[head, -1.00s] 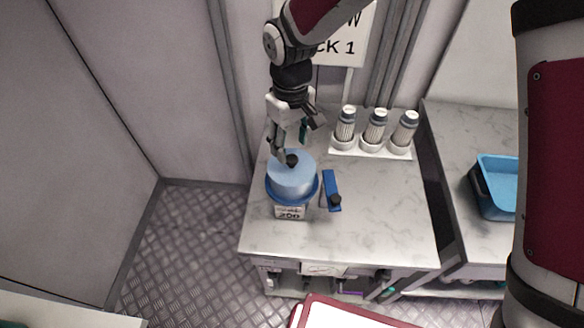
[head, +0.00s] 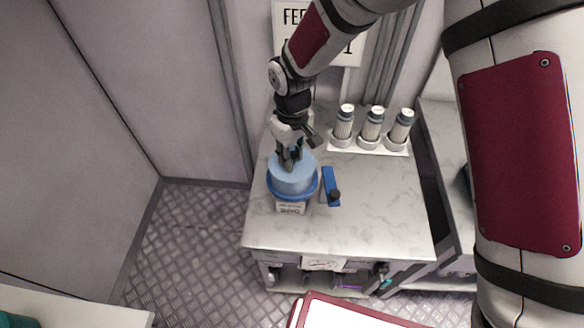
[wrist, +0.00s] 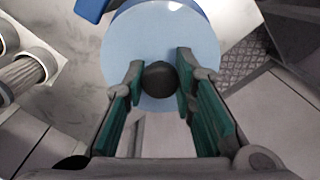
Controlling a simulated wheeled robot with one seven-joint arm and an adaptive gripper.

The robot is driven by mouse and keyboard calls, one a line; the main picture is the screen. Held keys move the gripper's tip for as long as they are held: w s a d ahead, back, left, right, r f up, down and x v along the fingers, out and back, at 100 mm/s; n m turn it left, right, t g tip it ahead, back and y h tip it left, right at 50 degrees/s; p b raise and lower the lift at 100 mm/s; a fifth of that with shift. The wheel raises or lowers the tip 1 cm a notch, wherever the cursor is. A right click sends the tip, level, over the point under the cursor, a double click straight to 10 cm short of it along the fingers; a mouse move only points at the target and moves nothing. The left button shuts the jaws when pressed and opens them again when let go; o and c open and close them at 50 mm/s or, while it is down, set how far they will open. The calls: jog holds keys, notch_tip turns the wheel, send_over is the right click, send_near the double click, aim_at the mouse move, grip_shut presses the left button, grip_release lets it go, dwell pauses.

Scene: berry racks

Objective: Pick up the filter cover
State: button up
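The filter cover (head: 291,176) is a light blue round lid with a dark knob (wrist: 159,82) on top. It sits on the blue-rimmed filter housing (head: 292,191) on the marble-topped counter. My gripper (head: 289,160) is directly above the cover, pointing down. In the wrist view its two green-padded fingers (wrist: 158,88) stand on either side of the knob, with a narrow gap visible on each side. The fingers are open. In the head view the knob is hidden by the gripper.
A blue handle-like piece with a dark knob (head: 331,187) lies right of the housing. Several white and grey cartridges (head: 372,124) stand in a white holder (head: 368,146) at the back. The counter's front right (head: 385,215) is clear.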

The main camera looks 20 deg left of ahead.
grip_shut()
